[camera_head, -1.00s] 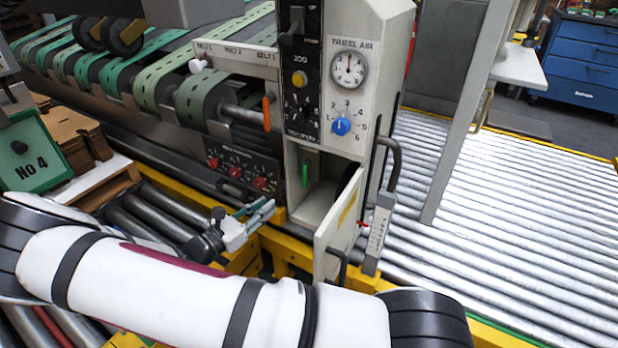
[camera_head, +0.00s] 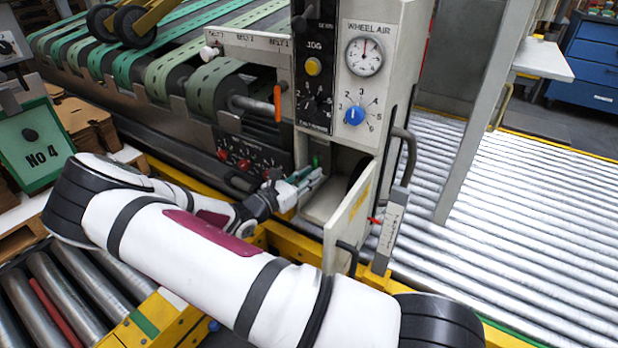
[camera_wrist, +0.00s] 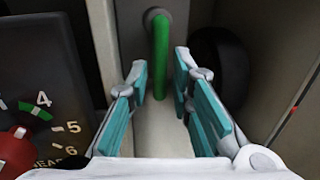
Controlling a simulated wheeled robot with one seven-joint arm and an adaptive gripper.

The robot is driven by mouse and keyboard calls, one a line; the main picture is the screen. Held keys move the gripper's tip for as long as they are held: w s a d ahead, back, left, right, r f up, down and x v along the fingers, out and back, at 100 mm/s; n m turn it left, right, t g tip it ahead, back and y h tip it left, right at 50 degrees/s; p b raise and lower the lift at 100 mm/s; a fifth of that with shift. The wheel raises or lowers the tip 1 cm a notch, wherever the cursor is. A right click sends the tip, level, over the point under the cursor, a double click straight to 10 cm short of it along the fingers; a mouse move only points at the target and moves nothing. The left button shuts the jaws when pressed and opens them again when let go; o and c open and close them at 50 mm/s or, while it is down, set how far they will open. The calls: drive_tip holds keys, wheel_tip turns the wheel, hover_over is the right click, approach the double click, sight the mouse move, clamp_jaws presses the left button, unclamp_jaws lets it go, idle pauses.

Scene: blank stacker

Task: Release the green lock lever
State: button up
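The green lock lever (camera_wrist: 160,58) is in the wrist view at top centre, a green rod hanging from a dark round pivot on the back wall of an open compartment. My gripper (camera_wrist: 160,85) is open, with its teal-padded fingers on either side of the lever's lower end. I cannot tell whether a finger touches it. In the head view my gripper (camera_head: 305,180) is at the mouth of the compartment in the grey control column, and the lever (camera_head: 316,161) shows only as a small green piece behind the fingers.
The compartment door (camera_head: 347,225) stands open to the right of my gripper. A panel of red knobs (camera_head: 243,164) is close on the left. A dark round part (camera_wrist: 222,65) sits inside the compartment on the right. A grey handle (camera_head: 409,155) sticks out from the column's right side.

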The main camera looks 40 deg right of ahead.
drive_tip(key=shift+d, duration=0.1)
clamp_jaws()
